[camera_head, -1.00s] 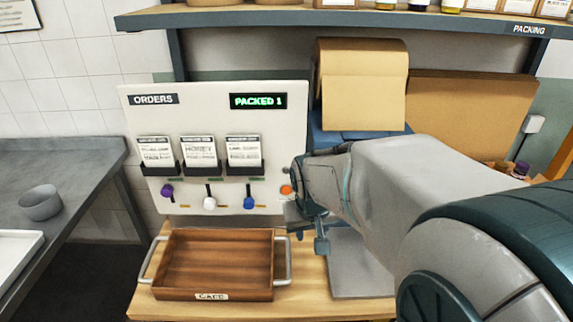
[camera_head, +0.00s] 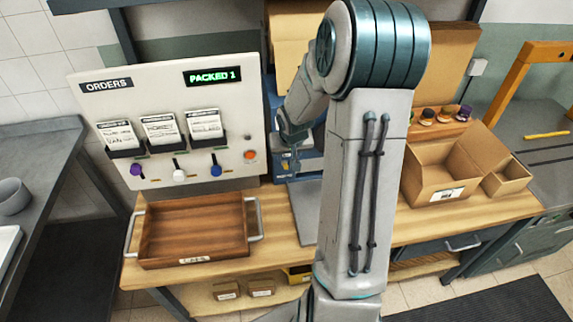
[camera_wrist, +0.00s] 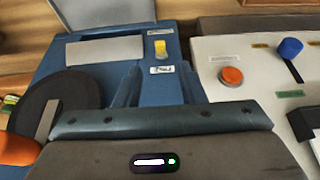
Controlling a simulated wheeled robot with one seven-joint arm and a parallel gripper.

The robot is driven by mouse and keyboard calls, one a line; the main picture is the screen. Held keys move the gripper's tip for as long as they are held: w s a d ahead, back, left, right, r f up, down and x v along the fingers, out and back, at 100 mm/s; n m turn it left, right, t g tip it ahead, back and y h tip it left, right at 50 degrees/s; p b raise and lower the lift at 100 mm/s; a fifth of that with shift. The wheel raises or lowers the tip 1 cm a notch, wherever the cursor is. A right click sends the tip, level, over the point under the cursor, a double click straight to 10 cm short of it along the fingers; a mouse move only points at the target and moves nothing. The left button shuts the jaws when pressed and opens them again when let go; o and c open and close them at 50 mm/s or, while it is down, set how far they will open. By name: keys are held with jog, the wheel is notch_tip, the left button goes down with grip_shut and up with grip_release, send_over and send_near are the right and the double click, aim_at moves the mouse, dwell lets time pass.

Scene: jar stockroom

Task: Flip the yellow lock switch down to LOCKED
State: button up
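The yellow lock switch (camera_wrist: 160,47) is a small block on the blue machine (camera_wrist: 75,58) in the wrist view, with a small white label (camera_wrist: 161,70) beside it. The label's wording is too small to read. My gripper (camera_wrist: 158,75) points at the machine's face, its two dark fingers spread on either side of the label, apart from the switch. In the head view my gripper (camera_head: 291,165) is in front of the blue machine (camera_head: 312,162), right of the orders panel. My arm hides much of the machine there, and the switch cannot be made out.
The orders panel (camera_head: 90,110) stands close by, with an orange button (camera_head: 250,155) and a blue lever (camera_head: 216,170). A wooden tray (camera_head: 195,228) sits in front of it. Open cardboard boxes (camera_head: 440,175) and small jars (camera_head: 428,116) stand to the right.

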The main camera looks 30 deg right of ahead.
aim_at(286, 167)
jog(key=x, duration=0.8)
jog(key=shift+w+f, duration=0.15)
jog(key=shift+f, duration=0.15)
grip_shut()
